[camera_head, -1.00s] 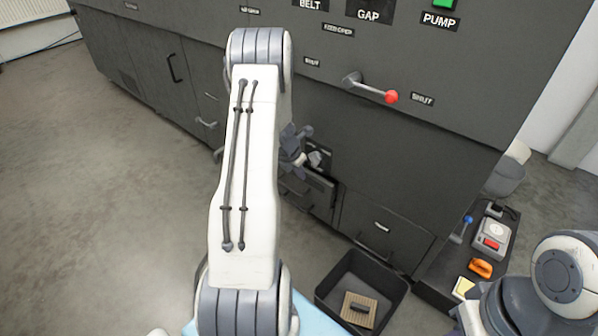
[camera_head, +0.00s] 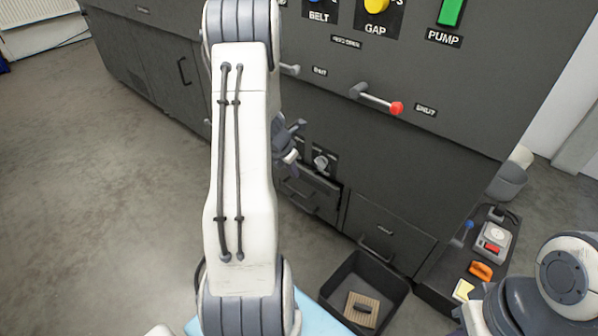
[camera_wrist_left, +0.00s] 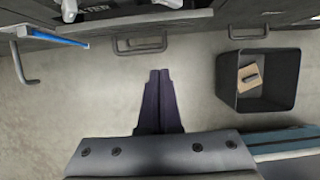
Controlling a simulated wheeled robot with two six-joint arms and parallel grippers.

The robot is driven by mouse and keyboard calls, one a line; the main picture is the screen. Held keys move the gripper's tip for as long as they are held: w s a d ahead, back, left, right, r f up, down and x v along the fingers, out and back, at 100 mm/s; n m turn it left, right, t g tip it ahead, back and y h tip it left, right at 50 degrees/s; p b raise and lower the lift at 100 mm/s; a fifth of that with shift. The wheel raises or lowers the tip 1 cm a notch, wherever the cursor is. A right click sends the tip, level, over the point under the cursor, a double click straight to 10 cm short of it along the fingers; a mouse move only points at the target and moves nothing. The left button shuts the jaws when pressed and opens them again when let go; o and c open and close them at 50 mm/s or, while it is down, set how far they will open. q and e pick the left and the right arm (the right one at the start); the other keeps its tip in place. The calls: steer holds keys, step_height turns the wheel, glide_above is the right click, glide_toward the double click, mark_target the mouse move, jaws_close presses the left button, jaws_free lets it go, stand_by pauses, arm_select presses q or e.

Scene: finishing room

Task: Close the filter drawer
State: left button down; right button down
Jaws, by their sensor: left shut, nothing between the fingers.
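The filter drawer (camera_head: 318,198) is low on the dark machine front, below and to the right of my left gripper (camera_head: 291,158) in the head view. It appears to stand out a little from the cabinet, with a dark gap along its top. In the left wrist view, the drawer front (camera_wrist_left: 185,19) and its bar handle (camera_wrist_left: 140,47) are at the top, under a partly hidden label. My left gripper (camera_wrist_left: 159,73) is shut and empty, its tips apart from the handle in the picture. My right gripper is out of view; only part of that arm shows.
A black bin (camera_head: 383,290) with a brush-like block (camera_head: 361,308) stands on the floor in front of the neighbouring drawer (camera_head: 388,228). A red-knobbed lever (camera_head: 378,100) sticks out above. Open floor lies left.

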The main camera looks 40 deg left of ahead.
arm_select(q)
steer(key=c, duration=1.5)
jaws_free()
steer(key=shift+s+r, duration=0.2)
steer(key=shift+r, duration=0.35)
steer(key=shift+c, duration=0.2)
steer(key=o, duration=0.5)
steer(key=shift+r+p, duration=0.15)
steer(key=shift+p, duration=0.15)
steer(key=shift+o, duration=0.9)
steer(key=m+p, duration=0.1)
steer(key=m, duration=0.1)
steer(key=w+a+f+m+p, duration=0.1)
steer(key=m, duration=0.2)
steer(key=w+a+m+g+p, duration=0.1)
steer(key=m, duration=0.2)
steer(key=shift+w+a+f+p, duration=0.1)
steer(key=shift+w+f+p, duration=0.1)
steer(key=shift+f+p, duration=0.15)
steer(key=m+g+b, duration=0.1)
steer(key=m+b, duration=0.1)
steer(key=m, duration=0.8)
glide_toward(293, 190)
steer(key=x, duration=0.7)
steer(key=shift+w+f, duration=0.3)
steer(key=shift+f, duration=0.05)
